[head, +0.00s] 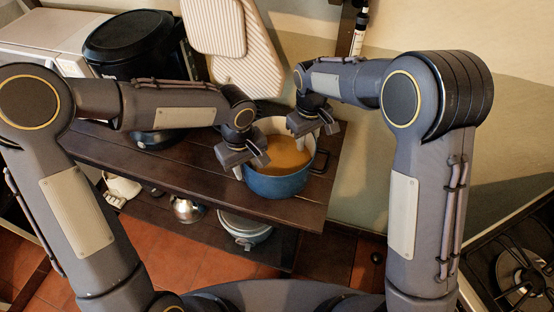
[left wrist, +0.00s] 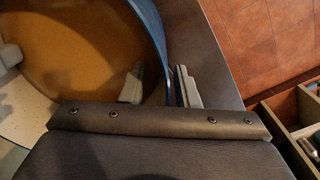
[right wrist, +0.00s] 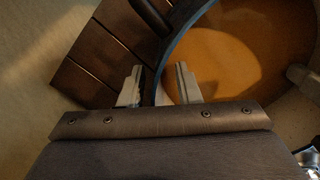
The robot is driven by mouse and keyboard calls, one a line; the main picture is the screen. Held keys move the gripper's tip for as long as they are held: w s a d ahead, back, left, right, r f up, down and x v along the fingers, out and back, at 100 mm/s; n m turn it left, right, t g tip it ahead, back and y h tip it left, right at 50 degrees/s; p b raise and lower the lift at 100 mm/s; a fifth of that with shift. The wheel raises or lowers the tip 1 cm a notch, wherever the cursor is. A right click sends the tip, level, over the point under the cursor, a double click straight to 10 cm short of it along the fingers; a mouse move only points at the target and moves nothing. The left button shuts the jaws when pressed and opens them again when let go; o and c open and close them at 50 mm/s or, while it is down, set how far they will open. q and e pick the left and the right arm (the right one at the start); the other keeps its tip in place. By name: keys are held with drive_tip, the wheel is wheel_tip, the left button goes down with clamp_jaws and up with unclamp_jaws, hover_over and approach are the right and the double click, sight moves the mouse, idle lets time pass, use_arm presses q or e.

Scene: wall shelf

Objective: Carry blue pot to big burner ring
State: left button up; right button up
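The blue pot (head: 278,187) stands upright on the dark wooden shelf, with orange-brown contents inside. My left gripper (head: 252,167) is at the pot's left rim. In the left wrist view its fingers (left wrist: 160,88) are apart on either side of the pot wall, with a gap showing. My right gripper (head: 316,136) is at the pot's right rim. In the right wrist view its fingers (right wrist: 158,85) also straddle the pot wall (right wrist: 163,62), apart. A burner ring (head: 524,276) shows on the stove at the lower right, partly cut off; its relative size cannot be told.
The dark wooden shelf (head: 185,165) also holds a black lidded container (head: 132,40). Ribbed boards (head: 250,65) lean behind the pot. A kettle (head: 188,209) and a lidded pot (head: 245,230) sit below. A bottle (head: 359,35) hangs near the wall. Open floor separates shelf and stove.

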use_arm(q)
drive_tip(key=shift+f, duration=0.55)
use_arm(e)
drive_tip(key=shift+f, duration=0.6)
use_arm(q)
clamp_jaws()
use_arm(e)
clamp_jaws()
use_arm(q)
drive_tip(key=shift+w+r, duration=0.1)
drive_tip(key=shift+r, duration=0.2)
use_arm(e)
drive_tip(key=shift+w+r, duration=0.15)
drive_tip(key=shift+r, duration=0.15)
